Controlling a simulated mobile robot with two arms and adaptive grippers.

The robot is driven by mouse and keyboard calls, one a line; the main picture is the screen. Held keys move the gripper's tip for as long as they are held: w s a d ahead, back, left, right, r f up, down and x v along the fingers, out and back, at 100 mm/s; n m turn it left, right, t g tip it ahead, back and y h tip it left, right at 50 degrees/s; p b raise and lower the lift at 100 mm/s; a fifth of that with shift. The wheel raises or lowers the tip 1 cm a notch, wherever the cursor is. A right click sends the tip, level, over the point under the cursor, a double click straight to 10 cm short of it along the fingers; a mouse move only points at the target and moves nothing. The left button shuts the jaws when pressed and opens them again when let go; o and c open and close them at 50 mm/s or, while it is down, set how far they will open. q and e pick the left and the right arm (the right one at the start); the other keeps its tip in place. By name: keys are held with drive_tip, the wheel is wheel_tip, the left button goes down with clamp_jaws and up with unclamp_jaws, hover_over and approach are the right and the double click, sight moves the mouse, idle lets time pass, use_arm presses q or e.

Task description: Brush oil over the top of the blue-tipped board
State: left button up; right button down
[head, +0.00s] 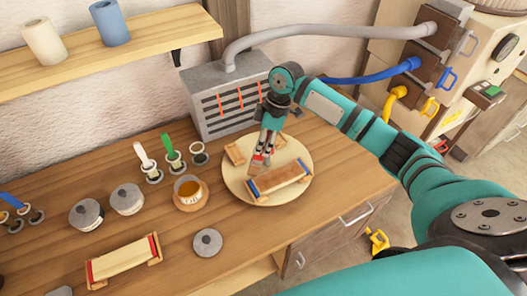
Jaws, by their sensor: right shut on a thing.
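The blue-tipped board (282,178) lies on a round pale turntable or plate (233,187), with blue bands at both ends and wooden supports under it. My right gripper (264,150) is over the plate, just behind the board's left part. It is shut on what looks like a small brush (258,168), with red near the fingers and a dull lower end close to the board. I cannot tell whether it touches the board. An open pot of amber oil (189,189) stands left of the plate. My left gripper is out of view.
A red-tipped board (122,259) lies at the front left. Grey lidded jars (126,199) stand behind it, and a loose grey lid (208,242) lies before the pot. Brushes in ring holders (173,158) stand behind the pot. A grey vented box (229,95) backs the plate.

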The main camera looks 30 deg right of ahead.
drive_tip(key=shift+w+a+r, duration=0.1)
drive_tip(key=shift+a+r, duration=0.05)
drive_tip(key=shift+r, duration=0.5)
drive_tip(key=shift+w+a+r, duration=0.1)
drive_tip(key=shift+r, duration=0.5)
drive_tip(key=shift+s+r, duration=0.15)
drive_tip(key=shift+r, duration=0.3)
drive_tip(key=shift+d, duration=0.15)
